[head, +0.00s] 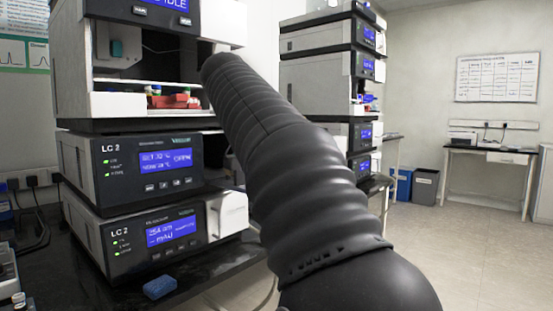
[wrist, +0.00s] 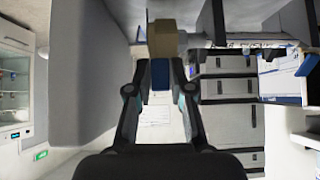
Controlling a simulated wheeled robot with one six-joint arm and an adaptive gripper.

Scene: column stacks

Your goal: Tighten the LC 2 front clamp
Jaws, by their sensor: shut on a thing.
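The LC 2 stack stands on the left in the head view, with two modules marked LC 2, an upper one (head: 133,165) and a lower one (head: 142,243). My arm reaches up and across its right side, and my gripper is hidden from that view. In the wrist view my gripper (wrist: 160,68) is shut, with a tan block (wrist: 164,40) at its fingertips and a blue piece (wrist: 160,76) between its fingers. I cannot tell whether this is the front clamp. No clamp can be made out for certain in the head view.
An open bay above the upper module holds a red rack (head: 172,101). A blue sponge-like block (head: 160,287) lies on the black bench. A second instrument stack (head: 318,60) stands behind my arm. Open floor (head: 440,235) lies to the right.

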